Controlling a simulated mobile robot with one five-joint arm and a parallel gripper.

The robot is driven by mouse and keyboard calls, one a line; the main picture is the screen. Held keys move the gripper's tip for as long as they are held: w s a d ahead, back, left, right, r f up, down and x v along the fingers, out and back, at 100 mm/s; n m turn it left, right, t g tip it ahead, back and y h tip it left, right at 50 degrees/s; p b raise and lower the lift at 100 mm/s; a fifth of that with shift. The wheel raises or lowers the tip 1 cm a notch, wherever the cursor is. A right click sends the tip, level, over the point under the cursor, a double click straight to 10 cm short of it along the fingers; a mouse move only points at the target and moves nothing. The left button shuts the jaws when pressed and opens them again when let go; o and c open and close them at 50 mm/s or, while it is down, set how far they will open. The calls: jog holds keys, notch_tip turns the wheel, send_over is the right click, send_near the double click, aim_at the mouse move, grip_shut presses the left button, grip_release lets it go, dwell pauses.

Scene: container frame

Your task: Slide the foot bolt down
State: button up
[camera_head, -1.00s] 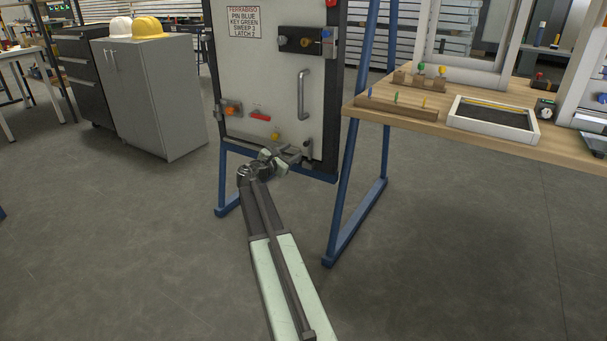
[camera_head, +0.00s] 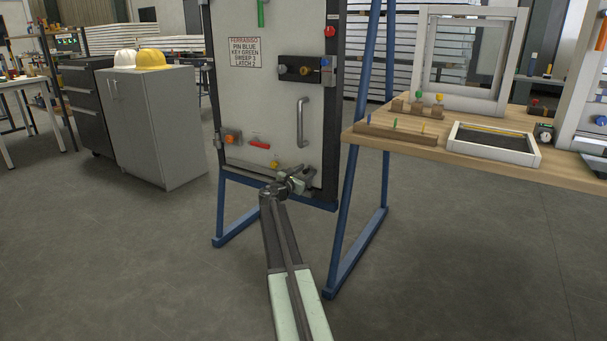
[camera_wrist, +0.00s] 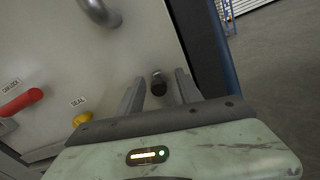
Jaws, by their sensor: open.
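The foot bolt's dark round knob (camera_wrist: 158,84) shows in the wrist view at the lower corner of the pale door panel, near its dark edge. My gripper (camera_wrist: 160,90) is open, with one finger on each side of the knob in the picture. I cannot tell whether either finger touches it. In the head view my gripper (camera_head: 293,179) is low at the door's bottom right corner and hides much of the bolt there.
The pale door panel (camera_head: 265,105) stands in a blue frame (camera_head: 350,205). Above the bolt is a grey handle (camera_head: 301,122). A yellow knob marked SEAL (camera_wrist: 82,118) and a red lever (camera_wrist: 20,102) lie left. A wooden table (camera_head: 470,153) stands right.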

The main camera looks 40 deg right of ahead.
grip_shut()
jog(key=shift+s, duration=0.2)
dwell(1.1)
